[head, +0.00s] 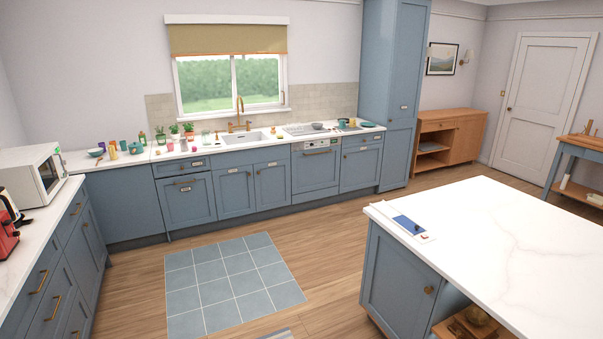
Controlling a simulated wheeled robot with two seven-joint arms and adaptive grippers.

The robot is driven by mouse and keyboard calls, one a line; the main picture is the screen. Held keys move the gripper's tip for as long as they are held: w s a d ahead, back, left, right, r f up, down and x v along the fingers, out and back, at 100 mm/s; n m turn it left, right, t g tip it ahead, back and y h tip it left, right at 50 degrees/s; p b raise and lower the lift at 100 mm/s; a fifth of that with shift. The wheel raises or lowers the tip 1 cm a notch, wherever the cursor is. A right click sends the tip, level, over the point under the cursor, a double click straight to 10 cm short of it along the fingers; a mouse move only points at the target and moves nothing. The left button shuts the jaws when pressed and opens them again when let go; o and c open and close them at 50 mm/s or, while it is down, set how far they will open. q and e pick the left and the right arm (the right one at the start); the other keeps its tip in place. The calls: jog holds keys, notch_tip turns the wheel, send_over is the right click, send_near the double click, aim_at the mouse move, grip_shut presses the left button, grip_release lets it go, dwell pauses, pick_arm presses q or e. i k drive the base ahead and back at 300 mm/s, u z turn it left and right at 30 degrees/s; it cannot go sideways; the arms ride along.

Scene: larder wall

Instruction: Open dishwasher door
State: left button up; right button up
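The dishwasher (316,172) appears to be the blue-fronted unit under the back counter, right of the sink. It has a pale control strip along its top and a bar handle just below it. Its door looks shut, flush with the cabinet fronts on both sides. It is some way off across the floor. Neither of my grippers shows in the head view.
A white-topped island (480,250) fills the right foreground. A counter with a microwave (35,172) runs along the left. A grey tiled mat (230,285) lies on the wooden floor (325,235). The floor before the dishwasher is clear.

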aim_at(315, 168)
jog(key=i, duration=6.2)
jog(key=z, duration=1.35)
jog(key=i, duration=1.6)
jog(key=u, duration=2.05)
